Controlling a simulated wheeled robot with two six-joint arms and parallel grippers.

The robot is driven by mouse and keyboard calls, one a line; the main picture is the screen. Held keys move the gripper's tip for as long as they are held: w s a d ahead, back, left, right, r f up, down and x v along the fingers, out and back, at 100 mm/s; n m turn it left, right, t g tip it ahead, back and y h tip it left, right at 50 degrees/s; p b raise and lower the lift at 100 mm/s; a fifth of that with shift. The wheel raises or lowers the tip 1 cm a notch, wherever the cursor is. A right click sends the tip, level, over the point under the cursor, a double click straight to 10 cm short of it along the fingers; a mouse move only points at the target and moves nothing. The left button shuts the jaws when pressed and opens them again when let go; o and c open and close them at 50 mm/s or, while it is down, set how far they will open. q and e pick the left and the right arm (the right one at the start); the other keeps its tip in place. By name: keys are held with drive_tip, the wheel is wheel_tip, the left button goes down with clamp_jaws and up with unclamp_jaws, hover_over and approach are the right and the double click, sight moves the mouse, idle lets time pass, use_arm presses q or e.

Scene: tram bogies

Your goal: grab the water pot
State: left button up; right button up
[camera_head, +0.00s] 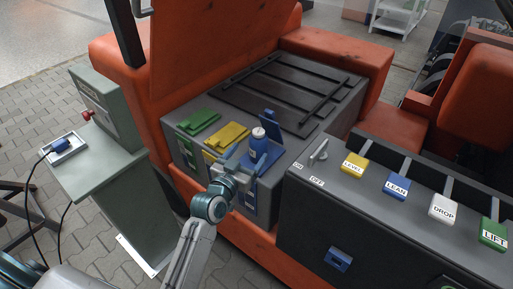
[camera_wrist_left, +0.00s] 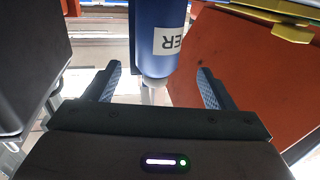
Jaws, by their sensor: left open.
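My left gripper (camera_head: 241,168) is right at the bottle's near side. In the left wrist view my left gripper (camera_wrist_left: 158,82) is open, with the bottle lined up between its two fingers and gaps on both sides. My right gripper is not in view.
Green (camera_head: 200,121) and yellow (camera_head: 226,136) flaps lie left of the bottle. A dark slatted panel (camera_head: 283,92) lies behind. A grey console (camera_head: 390,215) with labelled blocks stands right. An orange frame (camera_head: 215,50) rises behind left; a grey-green cabinet (camera_head: 110,170) stands left.

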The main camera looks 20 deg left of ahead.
sight(253, 147)
use_arm(q)
drive_tip(key=w, duration=0.3)
drive_tip(key=shift+w+d, duration=0.2)
drive_tip(key=shift+d, duration=0.05)
drive_tip(key=shift+w+d+p, duration=0.15)
drive_tip(key=shift+w+p, duration=0.25)
drive_tip(key=shift+w, duration=0.15)
drive_tip(key=w, duration=0.1)
drive_tip(key=w+p, duration=0.1)
drive_tip(key=w, duration=0.1)
drive_tip(key=shift+w+d, duration=0.25)
drive_tip(key=shift+d, duration=0.15)
drive_tip(key=shift+w+f, duration=0.2)
drive_tip(key=shift+w, duration=0.1)
drive_tip(key=shift+r, duration=0.1)
drive_tip(key=c, duration=1.2)
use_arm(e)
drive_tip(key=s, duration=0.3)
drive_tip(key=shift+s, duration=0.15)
use_arm(q)
drive_tip(key=shift+c, duration=0.2)
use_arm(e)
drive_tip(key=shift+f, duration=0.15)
